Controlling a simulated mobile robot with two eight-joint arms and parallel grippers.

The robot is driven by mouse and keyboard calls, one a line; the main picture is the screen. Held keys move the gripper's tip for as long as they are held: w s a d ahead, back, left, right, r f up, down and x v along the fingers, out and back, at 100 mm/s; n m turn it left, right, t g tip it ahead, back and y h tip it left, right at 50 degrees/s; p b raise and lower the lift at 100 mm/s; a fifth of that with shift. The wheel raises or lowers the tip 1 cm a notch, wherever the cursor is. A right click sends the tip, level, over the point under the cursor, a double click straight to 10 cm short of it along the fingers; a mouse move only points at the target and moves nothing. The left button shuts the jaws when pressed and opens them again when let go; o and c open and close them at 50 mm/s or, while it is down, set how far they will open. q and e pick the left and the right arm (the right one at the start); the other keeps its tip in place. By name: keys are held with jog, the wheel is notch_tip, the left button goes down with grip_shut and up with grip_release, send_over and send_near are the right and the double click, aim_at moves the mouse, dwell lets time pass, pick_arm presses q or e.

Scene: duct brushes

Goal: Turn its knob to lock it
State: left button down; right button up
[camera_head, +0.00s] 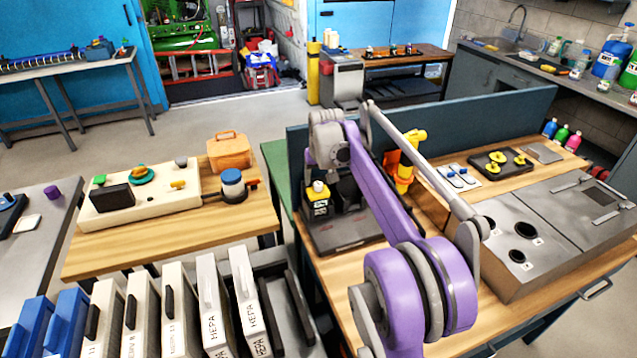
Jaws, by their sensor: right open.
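The task does not name the object, and no knob is plainly singled out. A black-and-yellow block (318,207) with a pale yellow knob-like top (319,187) stands on a dark tray on the right wooden bench. My right gripper (346,200) is dark, points down just right of this block and is partly hidden by my purple arm. It looks open, and I see nothing held in it. Whether it touches the block cannot be told. A cream panel (125,212) on the left wooden table carries a teal round knob (141,174) and other controls. My left gripper is not in view.
An orange-yellow tool (404,165) stands right of my arm. A metal box (560,235) with round holes fills the bench's right side. White HEPA filters (213,300) stand in a row at the front left. A dark blue panel (500,117) backs the bench.

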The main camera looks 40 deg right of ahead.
aim_at(317, 184)
jog(key=shift+x, duration=1.25)
grip_shut()
